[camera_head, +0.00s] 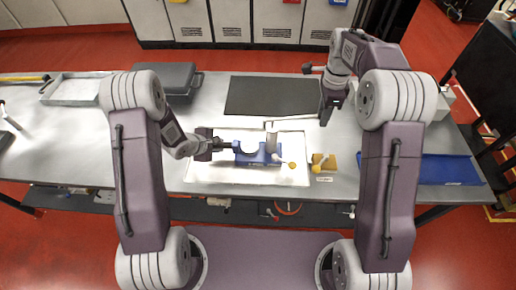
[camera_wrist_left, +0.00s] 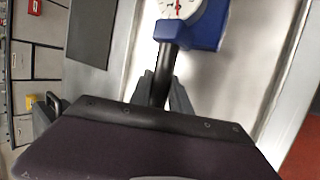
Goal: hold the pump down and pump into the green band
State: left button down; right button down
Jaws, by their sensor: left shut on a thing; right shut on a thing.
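The blue pump (camera_head: 258,157) sits on a white tray (camera_head: 215,175) on the grey bench. My left gripper (camera_head: 218,145) is shut on the pump's dark handle, which sticks out from the left side of the blue body. The left wrist view shows the black handle (camera_wrist_left: 166,68) between the fingers, with the blue body (camera_wrist_left: 207,27) beyond. The white gauge dial (camera_wrist_left: 180,6) has a red mark and is cut off by the top edge; I cannot make out a green band. My right gripper (camera_head: 325,117) is shut on the end of the pump's thin lever (camera_head: 292,119).
A dark mat (camera_head: 270,95) lies behind the pump. A grey case (camera_head: 165,80) and an open tray (camera_head: 73,90) are at the left. A yellow-brown fitting (camera_head: 324,160) stands right of the white tray. A blue tray (camera_head: 450,169) is at the far right.

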jog(key=shift+s+f, duration=0.15)
jog(key=shift+f, duration=1.7)
jog(key=shift+a+f, duration=0.1)
jog(key=shift+f, duration=1.9)
jog(key=shift+w+r, duration=0.2)
jog(key=shift+r, duration=1.1)
